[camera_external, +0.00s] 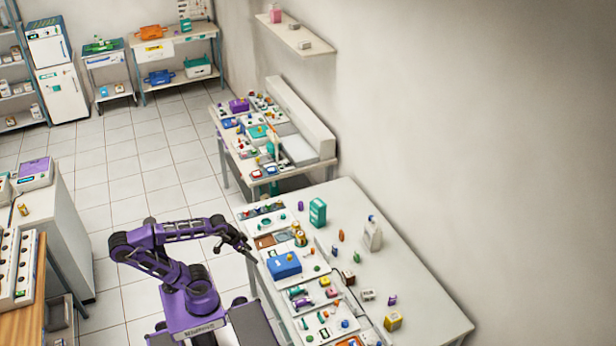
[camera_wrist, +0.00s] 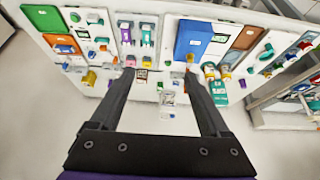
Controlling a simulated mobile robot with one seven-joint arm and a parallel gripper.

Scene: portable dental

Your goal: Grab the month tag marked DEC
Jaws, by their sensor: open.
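I cannot pick out the month tag marked DEC, since lettering on the small items is too small to read. My gripper (camera_wrist: 159,73) is open, its two dark fingers spread over the white table, with nothing held between them. In the external view my gripper (camera_external: 246,248) hovers at the left edge of the white table (camera_external: 400,270), beside the blue box (camera_external: 284,265). A small white block with dark print (camera_external: 367,294) lies on the table to the right; its print is illegible.
Trays of small items line the table's left side. A green box (camera_external: 318,212), a white bottle (camera_external: 373,234) and a yellow box (camera_external: 393,320) stand on the table. The table's right side along the wall is mostly clear. A second crowded table (camera_external: 300,150) is behind.

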